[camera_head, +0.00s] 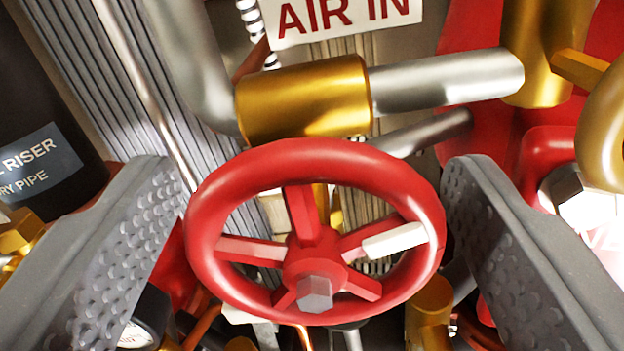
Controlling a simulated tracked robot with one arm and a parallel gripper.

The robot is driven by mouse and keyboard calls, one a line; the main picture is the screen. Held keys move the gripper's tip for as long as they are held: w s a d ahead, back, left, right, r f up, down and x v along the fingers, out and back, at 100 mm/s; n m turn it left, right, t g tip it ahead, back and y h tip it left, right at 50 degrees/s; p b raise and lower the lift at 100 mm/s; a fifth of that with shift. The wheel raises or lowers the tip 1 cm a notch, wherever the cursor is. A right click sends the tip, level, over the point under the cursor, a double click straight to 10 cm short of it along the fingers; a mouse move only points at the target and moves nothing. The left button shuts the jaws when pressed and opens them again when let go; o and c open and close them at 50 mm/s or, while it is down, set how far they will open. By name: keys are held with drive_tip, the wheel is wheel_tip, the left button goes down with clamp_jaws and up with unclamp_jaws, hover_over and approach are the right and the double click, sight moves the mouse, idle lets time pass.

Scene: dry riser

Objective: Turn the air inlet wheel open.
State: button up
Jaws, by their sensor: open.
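The air inlet wheel (312,152) is a red handwheel with several spokes and a grey hex nut (315,292) at its hub. A white mark (394,241) lies on its right spoke. A white sign reading "AIR IN" (345,18) is above it. My gripper (315,235) is open, with one grey studded finger to the left of the wheel and one to the right. The wheel's rim lies between the fingers. The left finger looks very near the rim; whether either finger touches it I cannot tell.
A brass fitting (305,98) and a silver pipe (445,82) run behind and above the wheel. A black cylinder with a "RISER / DRY PIPE" label (38,160) stands at the left. Brass and red parts crowd the right, including a brass column (540,50).

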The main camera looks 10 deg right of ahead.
drive_tip(key=c, duration=1)
